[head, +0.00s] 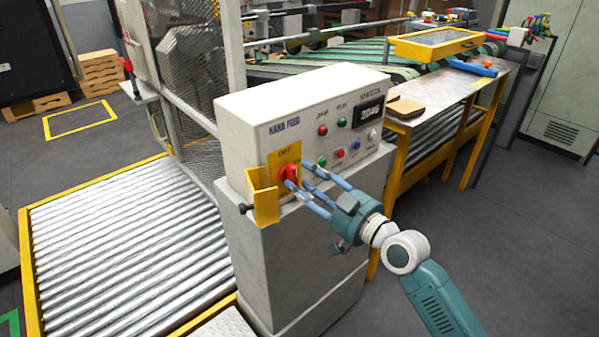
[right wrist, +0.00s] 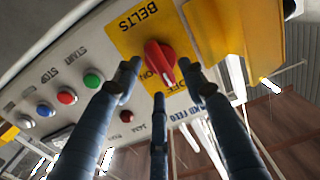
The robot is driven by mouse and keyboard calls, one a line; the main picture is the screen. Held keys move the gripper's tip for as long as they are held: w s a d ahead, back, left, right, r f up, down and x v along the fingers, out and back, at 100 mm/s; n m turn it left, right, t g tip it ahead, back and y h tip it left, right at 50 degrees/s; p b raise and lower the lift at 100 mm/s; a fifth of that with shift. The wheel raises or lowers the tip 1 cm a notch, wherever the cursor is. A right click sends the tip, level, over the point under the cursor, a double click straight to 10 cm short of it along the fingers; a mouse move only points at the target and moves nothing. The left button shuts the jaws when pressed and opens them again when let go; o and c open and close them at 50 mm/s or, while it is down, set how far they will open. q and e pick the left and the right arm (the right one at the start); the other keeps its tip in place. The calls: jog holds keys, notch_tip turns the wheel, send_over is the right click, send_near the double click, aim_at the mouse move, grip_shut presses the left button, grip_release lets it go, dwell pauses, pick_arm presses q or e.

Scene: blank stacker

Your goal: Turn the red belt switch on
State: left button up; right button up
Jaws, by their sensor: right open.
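The red belt switch (head: 289,173) is a rotary knob on a yellow plate (head: 284,154) at the front left of the white control box. In the right wrist view the red knob (right wrist: 160,57) sits on the yellow plate marked BELTS, with OFF and ON lettering partly hidden by my fingers. My right gripper (head: 305,190) is open, its blue fingers reaching to the knob from the right. In the right wrist view the fingertips (right wrist: 160,75) are spread around the knob's near side, close to the panel; contact cannot be told. My left gripper is not in view.
A yellow bracket (head: 264,196) juts out just left of the switch. Small coloured buttons (head: 340,153) and a counter display (head: 368,113) are on the same panel. A roller conveyor (head: 130,250) lies left of the cabinet. The floor (head: 490,240) at right is clear.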

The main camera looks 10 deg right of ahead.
jog(key=shift+x, duration=1.2)
grip_shut()
